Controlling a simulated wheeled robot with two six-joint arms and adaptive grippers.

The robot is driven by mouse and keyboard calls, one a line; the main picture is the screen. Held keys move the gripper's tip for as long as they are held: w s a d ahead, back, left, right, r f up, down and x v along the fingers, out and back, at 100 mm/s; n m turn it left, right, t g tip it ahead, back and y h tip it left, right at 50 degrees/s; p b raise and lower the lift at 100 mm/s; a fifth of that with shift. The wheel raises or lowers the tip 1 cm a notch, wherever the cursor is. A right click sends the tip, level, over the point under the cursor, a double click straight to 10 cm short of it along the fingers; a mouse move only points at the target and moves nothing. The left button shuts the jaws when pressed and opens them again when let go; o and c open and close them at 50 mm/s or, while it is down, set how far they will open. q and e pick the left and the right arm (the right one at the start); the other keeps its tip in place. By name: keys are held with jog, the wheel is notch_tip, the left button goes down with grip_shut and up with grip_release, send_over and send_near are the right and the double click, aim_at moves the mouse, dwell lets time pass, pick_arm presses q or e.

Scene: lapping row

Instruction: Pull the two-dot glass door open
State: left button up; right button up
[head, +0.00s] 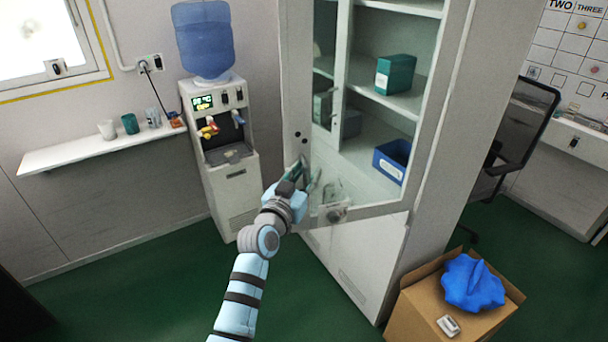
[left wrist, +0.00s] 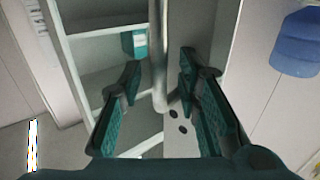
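The tall white cabinet (head: 370,240) has glass doors in its upper half. Two dark dots (head: 301,138) mark the pale door frame left of the glass; they also show in the left wrist view (left wrist: 178,121). A pale upright handle bar (left wrist: 158,60) stands beside the dots. My left gripper (head: 306,172) is at the door's lower part, just below the dots. In the left wrist view its fingers (left wrist: 158,92) are spread apart, with the bar's lower end between them. I cannot tell whether they touch it. My right gripper is not in view.
A water dispenser (head: 225,170) stands left of the cabinet. A cardboard box (head: 420,315) with a blue bag (head: 472,284) is at the front right. Shelves hold a teal box (head: 396,73) and a blue bin (head: 380,168). Green floor at left is clear.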

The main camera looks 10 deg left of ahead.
pick_arm(q)
jog(key=shift+s+f, duration=0.1)
jog(key=shift+s, duration=0.2)
jog(key=v, duration=1.1)
jog(key=shift+s, duration=0.2)
jog(key=shift+a, duration=0.15)
